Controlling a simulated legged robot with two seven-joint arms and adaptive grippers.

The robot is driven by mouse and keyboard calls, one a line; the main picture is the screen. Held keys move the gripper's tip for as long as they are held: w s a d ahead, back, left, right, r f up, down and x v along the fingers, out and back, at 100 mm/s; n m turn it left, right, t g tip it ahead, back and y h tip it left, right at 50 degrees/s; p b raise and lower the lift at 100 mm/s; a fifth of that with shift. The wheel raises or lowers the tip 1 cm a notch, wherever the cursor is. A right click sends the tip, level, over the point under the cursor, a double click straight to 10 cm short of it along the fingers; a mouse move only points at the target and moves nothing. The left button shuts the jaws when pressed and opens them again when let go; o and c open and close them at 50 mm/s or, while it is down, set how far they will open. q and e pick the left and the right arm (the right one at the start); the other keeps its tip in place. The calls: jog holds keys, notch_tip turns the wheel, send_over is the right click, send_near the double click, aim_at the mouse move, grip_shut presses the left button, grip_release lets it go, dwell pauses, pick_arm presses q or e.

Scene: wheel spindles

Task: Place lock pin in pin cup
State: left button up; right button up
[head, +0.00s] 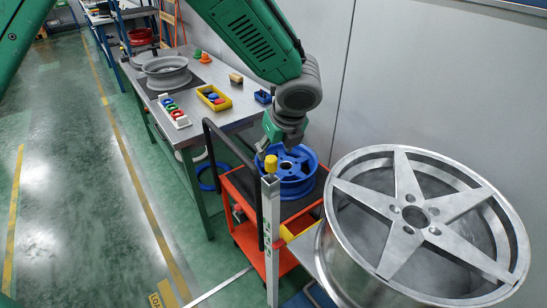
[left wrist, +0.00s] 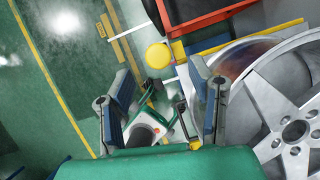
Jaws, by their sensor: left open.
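A yellow-headed piece (head: 270,163), which may be the lock pin, sits at the top of an upright silver post (head: 271,235). A round yellow head also shows in the left wrist view (left wrist: 157,55), beyond the fingertips. My left gripper (head: 275,148) is above and close beside the yellow head, pointing down. In the left wrist view the left gripper (left wrist: 160,92) has its two fingers apart, with nothing held between them. I cannot tell whether either finger touches the head. I cannot clearly identify the pin cup. My right gripper is not in view.
A red cart (head: 245,240) with a black handle carries a blue wheel (head: 292,175) behind the post. A large silver wheel (head: 415,215) stands at the right. A workbench (head: 225,122) holds a yellow bin (head: 213,97). Green floor is open at the left.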

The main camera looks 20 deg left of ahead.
pick_arm(q)
jog(key=v, duration=0.6)
jog(key=shift+r, duration=0.3)
jog(key=s+d+f+n+g+h, duration=0.1)
jog(key=s+f+n+g+h, duration=0.1)
jog(key=s+f+n, duration=0.55)
jog(key=s+f+n+g+h, duration=0.25)
jog(key=s+f, duration=0.55)
jog(key=f, duration=0.6)
jog(key=s+a+f+n+t, duration=0.1)
jog(key=s+a+f+n, duration=0.3)
jog(key=s+n, duration=0.3)
jog(key=s+a+f+n+t, duration=0.1)
jog(key=s+a+f+n, duration=0.3)
jog(key=s+a+n, duration=0.2)
jog(key=s+n+y, duration=0.1)
jog(key=s+n, duration=0.1)
jog(key=s, duration=0.1)
jog(key=shift+s+f, duration=0.25)
jog(key=shift+f, duration=0.15)
jog(key=shift+f, duration=0.1)
notch_tip(320, 180, down, 14)
jog(key=b, duration=1.3)
jog(key=shift+w+b, duration=0.15)
jog(key=shift+b, duration=0.25)
